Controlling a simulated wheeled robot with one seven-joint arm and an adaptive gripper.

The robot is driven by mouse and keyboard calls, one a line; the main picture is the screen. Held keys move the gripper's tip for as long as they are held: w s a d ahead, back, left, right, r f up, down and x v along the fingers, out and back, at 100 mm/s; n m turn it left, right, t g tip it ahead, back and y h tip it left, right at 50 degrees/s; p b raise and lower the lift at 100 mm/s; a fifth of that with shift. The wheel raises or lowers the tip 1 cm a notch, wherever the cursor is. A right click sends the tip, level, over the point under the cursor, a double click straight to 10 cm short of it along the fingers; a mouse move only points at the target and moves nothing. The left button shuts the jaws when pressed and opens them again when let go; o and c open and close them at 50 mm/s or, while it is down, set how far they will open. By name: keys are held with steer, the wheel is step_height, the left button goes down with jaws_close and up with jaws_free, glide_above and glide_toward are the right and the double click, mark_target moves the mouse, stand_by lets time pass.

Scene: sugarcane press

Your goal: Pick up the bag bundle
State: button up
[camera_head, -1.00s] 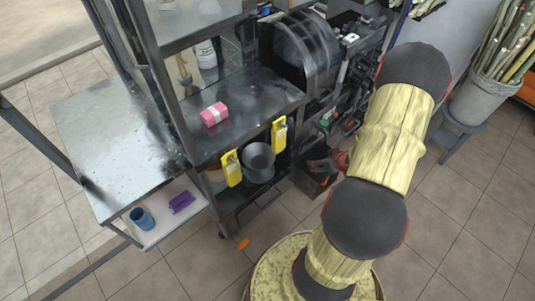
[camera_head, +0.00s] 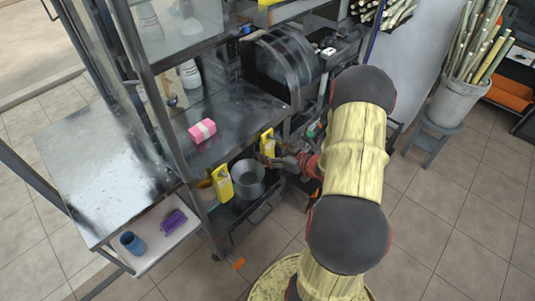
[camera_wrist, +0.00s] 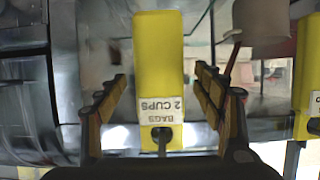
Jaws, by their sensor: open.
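Two yellow bag bundles hang at the front edge of the dark metal counter, one on the left (camera_head: 223,183) and one on the right (camera_head: 267,142). My gripper (camera_head: 276,161) is beside the right bundle. In the wrist view, a yellow bag bundle (camera_wrist: 158,60) with an upside-down "BAGS 2 CUPS" label shows between the spread fingers of my gripper (camera_wrist: 165,95). A gap shows on each side of it, and the jaws are open and empty. The other bundle (camera_wrist: 309,75) is at the right edge of that view.
A metal pot (camera_head: 247,178) stands below the counter between the bundles. A pink and white packet (camera_head: 202,131) lies on the counter (camera_head: 235,112). The black press drum (camera_head: 277,68) is behind. A blue cup (camera_head: 131,243) and purple item (camera_head: 173,222) are on the low shelf. Open floor lies right.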

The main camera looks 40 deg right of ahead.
steer(key=shift+x, duration=1)
steer(key=shift+d, duration=0.1)
steer(key=shift+s, duration=0.1)
steer(key=c, duration=0.3)
steer(key=c, duration=0.8)
steer(key=shift+c, duration=0.3)
steer(key=shift+r, duration=0.6)
steer(key=shift+s+r+p, duration=0.2)
steer(key=shift+s+p, duration=0.1)
steer(key=shift+p, duration=0.15)
steer(key=s+d+p, duration=0.1)
steer(key=s+p, duration=0.2)
steer(key=s, duration=1.4)
